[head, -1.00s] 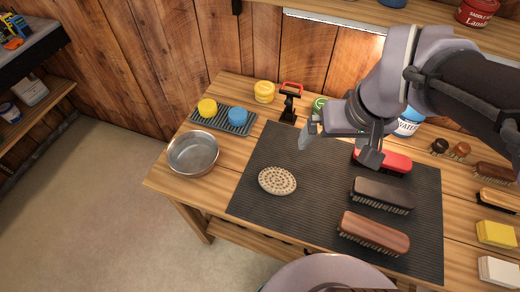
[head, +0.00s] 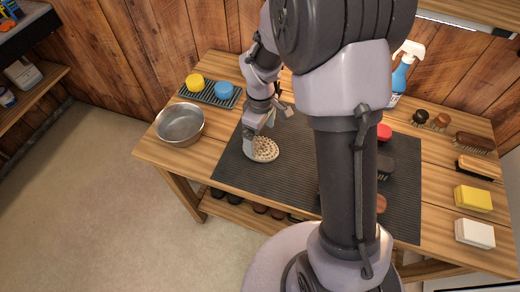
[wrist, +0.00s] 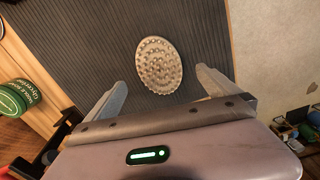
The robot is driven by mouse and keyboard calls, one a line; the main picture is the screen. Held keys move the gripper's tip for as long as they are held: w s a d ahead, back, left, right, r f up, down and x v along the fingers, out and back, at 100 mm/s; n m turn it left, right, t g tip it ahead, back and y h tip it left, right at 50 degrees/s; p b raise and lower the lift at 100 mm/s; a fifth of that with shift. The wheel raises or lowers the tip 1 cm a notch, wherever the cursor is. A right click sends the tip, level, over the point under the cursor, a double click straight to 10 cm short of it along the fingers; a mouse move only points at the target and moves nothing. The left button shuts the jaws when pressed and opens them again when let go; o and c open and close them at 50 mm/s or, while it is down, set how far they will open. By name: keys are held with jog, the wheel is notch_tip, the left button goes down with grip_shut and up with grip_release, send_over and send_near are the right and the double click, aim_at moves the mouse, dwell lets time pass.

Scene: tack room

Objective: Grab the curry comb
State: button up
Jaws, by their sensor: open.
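The curry comb, a beige oval with a knobbly face, lies on the dark ribbed mat (head: 300,138). It shows in the head view (head: 265,149) and in the wrist view (wrist: 160,65). My gripper (head: 261,134) is open and empty, close to the comb in the head view, with a finger overlapping its left edge. In the wrist view the two fingers (wrist: 160,80) stand apart on either side, with the comb centred between and just beyond them. I cannot tell whether any finger touches it.
A metal bowl (head: 180,125) stands left of the mat, with a tray (head: 211,94) of yellow and blue round items behind it. A green tin (wrist: 14,98) is at the wrist view's left. Brushes on the mat's right are partly hidden by my arm. Yellow (head: 473,198) and white (head: 474,233) blocks lie right.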

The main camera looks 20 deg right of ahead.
aim_at(260, 146)
notch_tip(260, 146, down, 5)
jog(key=shift+w+f+b, duration=0.1)
jog(key=shift+b, duration=1.15)
jog(key=shift+r, duration=0.2)
jog(key=shift+c, duration=0.9)
jog(key=c, duration=1.4)
jog(key=shift+r, duration=0.1)
